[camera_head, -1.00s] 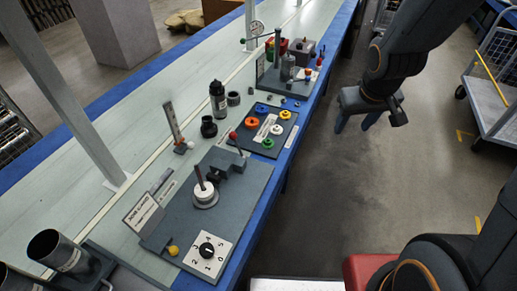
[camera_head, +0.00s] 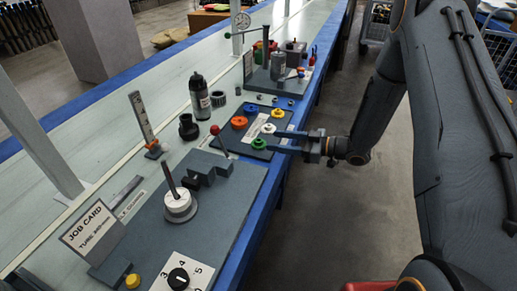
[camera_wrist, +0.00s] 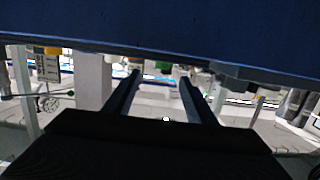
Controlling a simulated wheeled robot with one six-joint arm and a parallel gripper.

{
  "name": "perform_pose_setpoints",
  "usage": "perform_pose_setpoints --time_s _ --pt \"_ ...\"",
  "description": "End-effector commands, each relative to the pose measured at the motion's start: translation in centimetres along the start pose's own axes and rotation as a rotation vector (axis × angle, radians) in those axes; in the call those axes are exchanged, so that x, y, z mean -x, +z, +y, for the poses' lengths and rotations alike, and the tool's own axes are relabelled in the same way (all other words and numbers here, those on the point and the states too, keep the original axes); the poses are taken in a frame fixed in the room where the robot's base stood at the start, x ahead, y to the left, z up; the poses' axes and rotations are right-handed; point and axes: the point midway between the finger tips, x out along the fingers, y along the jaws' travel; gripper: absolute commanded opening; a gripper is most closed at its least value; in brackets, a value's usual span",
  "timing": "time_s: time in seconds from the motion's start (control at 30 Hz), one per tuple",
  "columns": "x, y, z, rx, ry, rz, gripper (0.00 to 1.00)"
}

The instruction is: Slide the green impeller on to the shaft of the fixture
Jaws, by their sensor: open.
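The green impeller (camera_head: 259,143) lies at the near corner of a dark tray (camera_head: 232,143). My gripper (camera_head: 271,142) is open and level at the tray's right edge, its two blue fingers pointing left toward the green impeller. I cannot tell whether the fingertips are around it or just short of it. In the wrist view my two fingers (camera_wrist: 162,82) are spread, with a small green patch between and beyond their tips. The fixture (camera_head: 222,205) is a grey plate with a white round hub (camera_head: 179,207). A thin dark shaft (camera_head: 170,176) rises from the hub, bare.
Orange (camera_head: 239,122), white (camera_head: 268,128) and yellow (camera_head: 277,113) impellers lie on the tray. A black bottle (camera_head: 200,97) stands behind. The aisle right of the bench is open floor.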

Motion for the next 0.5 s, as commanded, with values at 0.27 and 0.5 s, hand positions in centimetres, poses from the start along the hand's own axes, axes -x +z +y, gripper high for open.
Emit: perform_pose_setpoints --time_s 0.27,0.5 --pt "-2.6 0.0 -0.2 0.000 -0.009 0.006 0.50" --pt "-5.2 0.4 -0.4 -0.001 -0.009 0.004 0.50"
